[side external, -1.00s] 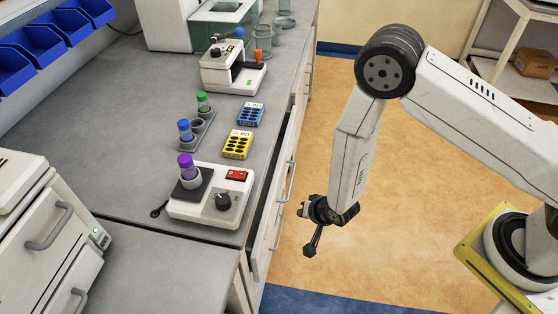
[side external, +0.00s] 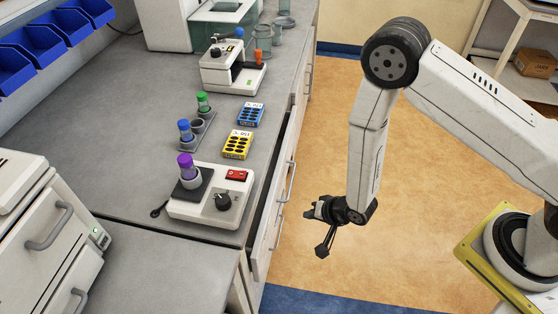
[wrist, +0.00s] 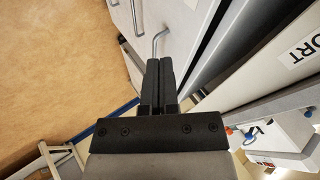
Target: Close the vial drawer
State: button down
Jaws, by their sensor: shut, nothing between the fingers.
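The vial drawer (side external: 268,219) is in the bench side below the counter edge. Its pale front stands out from the bench, with a dark gap behind its top edge, so it is partly open. A metal bar handle (side external: 288,183) is on its front. My gripper (side external: 310,209) is to the right of the drawer front, over the floor, apart from it. In the wrist view my gripper (wrist: 159,64) has its black fingers together and empty. A bar handle (wrist: 160,41) shows just beyond the fingertips. The drawer's inside is hidden.
On the counter stand a white device (side external: 208,206) with a purple-capped vial, a rack (side external: 196,132) with green- and blue-capped vials, and yellow (side external: 237,145) and blue (side external: 250,114) boxes. Open floor (side external: 310,270) lies between the bench and my arm.

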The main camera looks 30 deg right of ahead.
aim_at(266, 236)
jog(key=shift+s+a+f+m+g+y, duration=0.15)
jog(key=shift+s+m+g+y, duration=0.1)
jog(key=shift+s+y, duration=0.75)
jog(key=shift+s+a+f+m+g+y, duration=0.15)
jog(key=shift+s+m+g+y, duration=0.1)
jog(key=shift+s+y, duration=0.75)
jog(key=shift+w+f, duration=0.1)
jog(key=shift+w, duration=0.05)
jog(key=x, duration=0.7)
jog(key=a+r+x, duration=0.1)
jog(key=x, duration=0.3)
jog(key=shift+w, duration=0.45)
jog(key=shift+w+a+f, duration=0.1)
jog(key=shift+w+a, duration=0.5)
jog(key=shift+a, duration=0.05)
